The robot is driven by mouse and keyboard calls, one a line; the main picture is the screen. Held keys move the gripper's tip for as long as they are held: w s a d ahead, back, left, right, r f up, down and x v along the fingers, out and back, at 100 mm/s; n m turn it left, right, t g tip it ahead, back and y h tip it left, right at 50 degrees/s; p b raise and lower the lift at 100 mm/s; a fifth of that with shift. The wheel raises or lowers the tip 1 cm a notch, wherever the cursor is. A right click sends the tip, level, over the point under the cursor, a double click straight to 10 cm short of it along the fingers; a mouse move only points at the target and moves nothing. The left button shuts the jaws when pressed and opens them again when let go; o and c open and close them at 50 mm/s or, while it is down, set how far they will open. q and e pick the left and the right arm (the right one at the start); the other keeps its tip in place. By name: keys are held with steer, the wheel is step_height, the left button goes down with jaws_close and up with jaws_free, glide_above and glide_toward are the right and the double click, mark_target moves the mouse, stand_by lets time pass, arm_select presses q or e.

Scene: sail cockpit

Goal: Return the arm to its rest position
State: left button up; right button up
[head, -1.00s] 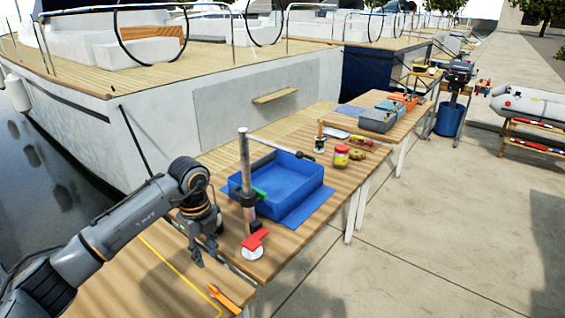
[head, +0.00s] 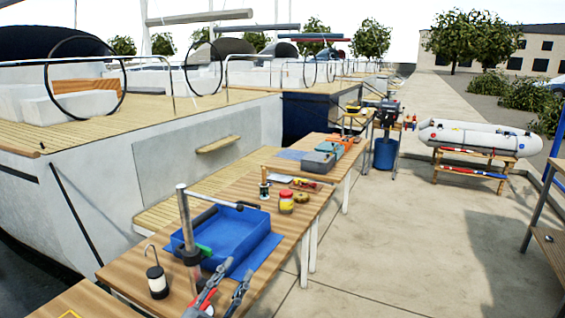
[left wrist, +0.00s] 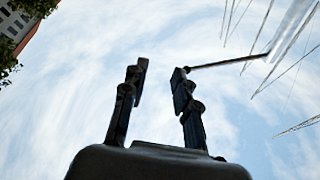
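My left gripper (head: 228,290) shows at the bottom of the head view, its two dark fingers pointing up and spread apart. In the left wrist view my left gripper (left wrist: 157,85) has only sky between its fingers and holds nothing. In the head view its fingertips overlap the near part of the wooden table (head: 120,272), in front of the blue tray's near corner. How far above the table they are, I cannot tell. The rest of the left arm is out of the head view. My right gripper is in neither view.
A metal post (head: 186,225) with a side rod stands beside the blue tray (head: 240,245). A lantern (head: 157,282) stands left of it. The boat (head: 90,200) is left; open concrete (head: 400,240) is right.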

arm_select(q)
steer(key=s+a+f+n+g+y, duration=0.35)
steer(key=a+f+n+y, duration=0.2)
steer(key=f, duration=0.25)
steer(key=s+a+f+n+g+y, duration=0.35)
steer(key=a+f+y, duration=0.25)
steer(key=f, duration=0.3)
steer(key=s+f+g+h, duration=0.1)
steer(key=s+f+g, duration=0.35)
steer(key=s, duration=0.55)
steer(key=s+f+g+h, duration=0.1)
steer(key=s+f+g, duration=0.4)
steer(key=s, duration=0.5)
step_height(320, 180, down, 28)
steer(key=s, duration=0.2)
steer(key=s+a+f+g, duration=0.2)
steer(key=s+f, duration=1.4)
steer(key=s, duration=0.1)
steer(key=shift+a, duration=0.35)
